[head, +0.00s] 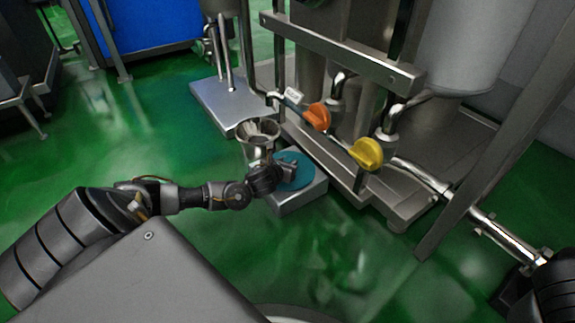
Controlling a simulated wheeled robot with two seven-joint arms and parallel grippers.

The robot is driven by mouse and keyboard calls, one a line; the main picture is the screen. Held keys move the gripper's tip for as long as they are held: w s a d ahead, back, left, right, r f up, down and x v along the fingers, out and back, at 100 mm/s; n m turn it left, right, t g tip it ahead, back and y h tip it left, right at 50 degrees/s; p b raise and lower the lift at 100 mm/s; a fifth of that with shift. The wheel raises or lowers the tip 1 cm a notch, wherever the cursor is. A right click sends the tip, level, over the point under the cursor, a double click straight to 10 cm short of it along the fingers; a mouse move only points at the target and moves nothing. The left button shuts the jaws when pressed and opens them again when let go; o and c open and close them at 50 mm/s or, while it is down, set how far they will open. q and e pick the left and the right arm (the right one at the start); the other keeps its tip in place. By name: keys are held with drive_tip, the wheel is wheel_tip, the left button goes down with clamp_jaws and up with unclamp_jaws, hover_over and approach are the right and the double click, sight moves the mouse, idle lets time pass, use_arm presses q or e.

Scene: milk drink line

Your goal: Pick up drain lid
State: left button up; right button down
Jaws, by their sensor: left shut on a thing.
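A round teal disc, which I take for the drain lid (299,172), lies over a low square metal box (302,198) on the green floor. My left gripper (287,167) is at the left part of the disc, with its jaws shut on it. The wrist and jaws cover that side of the disc, so the exact contact is hidden. I cannot tell whether the disc rests on the box or is just above it. My right arm shows only at the lower right edge; its gripper is not visible.
A shiny metal funnel (257,131) stands just behind my left wrist. To the right are a steel frame with pipes, an orange valve handle (317,116) and a yellow valve handle (367,153). The green floor (130,150) at left is mostly open.

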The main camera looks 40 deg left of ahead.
use_arm(q)
clamp_jaws()
drive_tip(key=shift+r, duration=0.1)
